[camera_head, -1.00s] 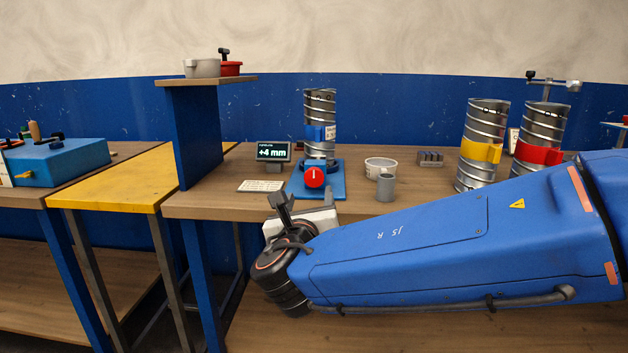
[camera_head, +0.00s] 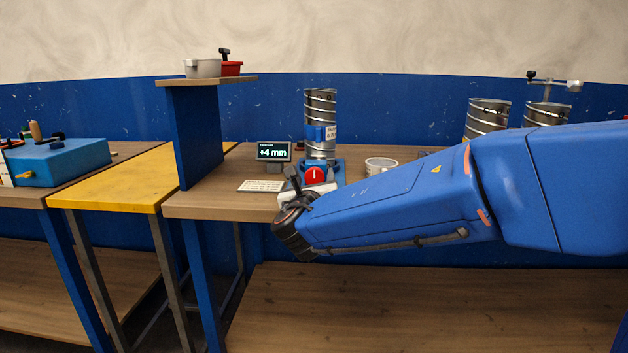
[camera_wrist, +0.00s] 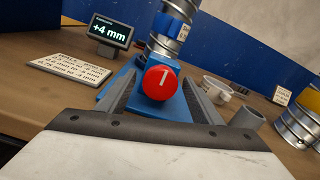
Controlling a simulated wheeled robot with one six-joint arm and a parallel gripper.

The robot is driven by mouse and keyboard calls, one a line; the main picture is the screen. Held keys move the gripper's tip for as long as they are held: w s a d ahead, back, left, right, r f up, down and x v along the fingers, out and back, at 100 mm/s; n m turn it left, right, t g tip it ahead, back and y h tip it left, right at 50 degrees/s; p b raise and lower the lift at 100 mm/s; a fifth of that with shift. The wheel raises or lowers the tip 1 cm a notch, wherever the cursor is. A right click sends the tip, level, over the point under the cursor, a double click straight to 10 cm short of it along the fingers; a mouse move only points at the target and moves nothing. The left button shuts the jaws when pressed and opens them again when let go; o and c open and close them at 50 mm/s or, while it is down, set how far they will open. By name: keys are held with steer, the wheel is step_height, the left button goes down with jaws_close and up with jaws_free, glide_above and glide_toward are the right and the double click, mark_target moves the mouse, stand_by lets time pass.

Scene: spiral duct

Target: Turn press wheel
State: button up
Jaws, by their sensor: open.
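The press wheel is a red round knob (camera_wrist: 160,82) with a white mark pointing up, on the front of a blue press base (camera_wrist: 120,98). In the head view the red wheel (camera_head: 314,175) shows just beyond my gripper. A spiral metal duct (camera_head: 320,125) with a blue band stands upright on the press. My gripper (camera_wrist: 160,100) is open, and its two dark fingers lie left and right of the wheel in the wrist view. I cannot tell whether either finger touches it. A small display (camera_wrist: 110,30) reads +4 mm.
A printed card (camera_wrist: 70,70) lies left of the press. A shelf (camera_head: 206,81) with pots rises at the left. My arm hides part of the right bench.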

steer(key=c, duration=1.1)
steer(key=shift+o, duration=0.2)
